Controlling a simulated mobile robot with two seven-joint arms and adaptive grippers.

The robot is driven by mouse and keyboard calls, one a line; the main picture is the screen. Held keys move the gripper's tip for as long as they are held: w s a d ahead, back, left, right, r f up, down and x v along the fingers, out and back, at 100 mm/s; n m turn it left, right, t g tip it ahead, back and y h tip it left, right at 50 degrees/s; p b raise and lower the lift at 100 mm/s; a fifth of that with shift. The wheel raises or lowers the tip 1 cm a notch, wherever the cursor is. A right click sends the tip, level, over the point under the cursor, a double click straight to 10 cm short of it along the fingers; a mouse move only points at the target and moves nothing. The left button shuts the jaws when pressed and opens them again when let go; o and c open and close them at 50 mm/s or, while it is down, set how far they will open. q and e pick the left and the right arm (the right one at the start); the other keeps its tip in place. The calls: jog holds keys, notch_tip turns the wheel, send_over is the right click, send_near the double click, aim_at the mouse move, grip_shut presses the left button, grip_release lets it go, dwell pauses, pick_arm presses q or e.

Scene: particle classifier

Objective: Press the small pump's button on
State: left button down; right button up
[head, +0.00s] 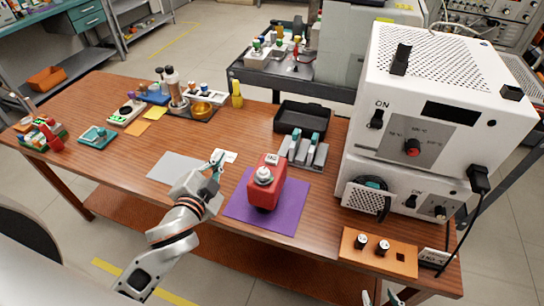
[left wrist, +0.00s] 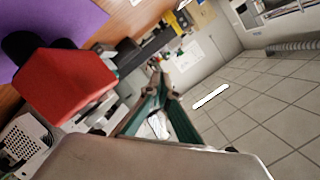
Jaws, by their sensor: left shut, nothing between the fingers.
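The small pump appears to be the red box-shaped device (head: 268,194), with a round white fitting on top and a small white patch behind it. It stands on a purple mat (head: 237,209). A button on it is too small to make out. In the left wrist view the red body (left wrist: 72,85) is at the left, beside the fingers. My left gripper (head: 217,158) is shut and empty, just left of the pump and apart from it. Its teal fingers also show in the left wrist view (left wrist: 158,78). Only tips of my right gripper (head: 380,298) show at the bottom edge.
A large white machine (head: 455,85) with switches marked ON stands at the right, behind an orange plate (head: 352,254). A grey rack (head: 303,152) and a black tray (head: 301,117) stand behind the pump. A grey sheet (head: 172,168) lies left. The front left table is clear.

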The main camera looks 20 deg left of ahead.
pick_arm(q)
jog(key=w+d+r+m+t+h, duration=0.2)
jog(key=d+r+m+h, duration=0.5)
jog(key=r, duration=0.4)
jog(key=w+d+r+m+t+h, duration=0.1)
jog(key=d+r+m+t+h, duration=0.1)
jog(key=d+r+m+h, duration=0.7)
jog(key=s+d+r+m+g+h, duration=0.1)
jog(key=s+d+m+g+h, duration=0.25)
jog(key=d+m+g, duration=0.6)
jog(key=w+a+f+m+g+y, duration=0.1)
jog(key=w+a+f+g+y, duration=0.1)
jog(key=a+f+y, duration=0.3)
jog(key=w+a+f+m+g+y+p, duration=0.1)
jog(key=w+a+f+g+y, duration=0.1)
jog(key=w+a+f+y, duration=0.3)
jog(key=a+f, duration=0.1)
jog(key=a, duration=0.3)
jog(key=shift+w+m, duration=0.25)
jog(key=shift+m, duration=0.1)
jog(key=shift+f+y, duration=0.15)
jog(key=shift+y, duration=0.1)
